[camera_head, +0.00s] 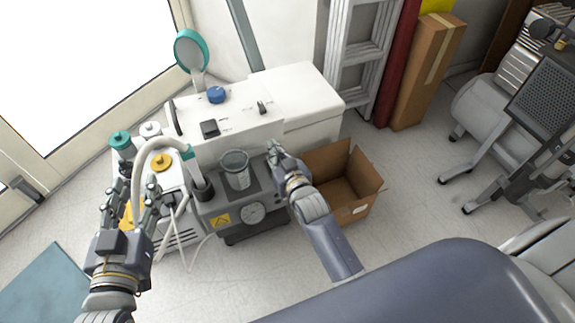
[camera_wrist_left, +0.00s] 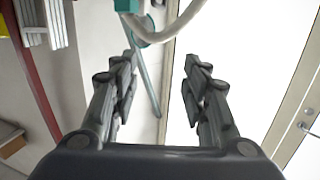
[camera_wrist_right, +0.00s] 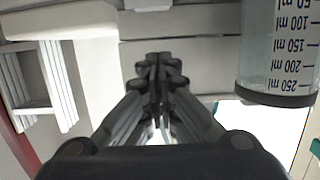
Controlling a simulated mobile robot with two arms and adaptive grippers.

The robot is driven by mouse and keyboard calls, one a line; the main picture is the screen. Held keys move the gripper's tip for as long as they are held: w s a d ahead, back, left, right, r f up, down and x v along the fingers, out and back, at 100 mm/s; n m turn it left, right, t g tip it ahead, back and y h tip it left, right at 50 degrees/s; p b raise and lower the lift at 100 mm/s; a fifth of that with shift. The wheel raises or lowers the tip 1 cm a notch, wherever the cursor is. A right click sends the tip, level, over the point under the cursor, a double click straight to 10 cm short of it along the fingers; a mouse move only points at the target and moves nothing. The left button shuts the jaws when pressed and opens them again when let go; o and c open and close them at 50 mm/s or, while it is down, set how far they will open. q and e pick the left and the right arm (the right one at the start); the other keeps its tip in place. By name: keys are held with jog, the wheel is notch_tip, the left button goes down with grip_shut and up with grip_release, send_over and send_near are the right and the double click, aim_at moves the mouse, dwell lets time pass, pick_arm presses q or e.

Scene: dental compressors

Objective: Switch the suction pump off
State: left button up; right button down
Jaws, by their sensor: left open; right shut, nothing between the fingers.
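The likely suction pump is a grey unit (camera_head: 225,205) with a round gauge (camera_head: 253,213), a yellow warning label and a clear graduated jar (camera_head: 236,170) on top. The jar also shows at the upper right of the right wrist view (camera_wrist_right: 278,55). My right gripper (camera_head: 275,150) is shut and empty, above the unit's right rear, right of the jar. Its closed fingers show in the right wrist view (camera_wrist_right: 158,62). My left gripper (camera_head: 139,185) is open and empty, left of the unit near a pale hose (camera_head: 150,150). I cannot make out the pump's switch.
A white machine (camera_head: 300,95) behind carries a blue knob (camera_head: 216,95), a black lever (camera_head: 263,107) and a black square part (camera_head: 210,128). An open cardboard box (camera_head: 365,185) stands at right. A white unit with colored caps (camera_head: 160,162) is at left. Padded grey furniture (camera_head: 430,285) fills the front.

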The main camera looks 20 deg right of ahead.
pick_arm(q)
jog(key=s+a+f+g+y+p, duration=0.1)
jog(key=s+a+f+g, duration=0.1)
jog(key=s+f+g, duration=0.2)
jog(key=s+a+f+g+y+p, duration=0.1)
jog(key=s+a+f+g+p, duration=0.1)
jog(key=s+f+g, duration=0.3)
notch_tip(320, 180, down, 4)
jog(key=shift+s+a+f+g+y, duration=0.3)
jog(key=shift+s+a+y, duration=0.1)
jog(key=shift+s, duration=0.65)
pick_arm(e)
jog(key=r+v, duration=0.1)
jog(key=v, duration=0.9)
jog(key=shift+w+r, duration=0.2)
jog(key=shift+r, duration=0.05)
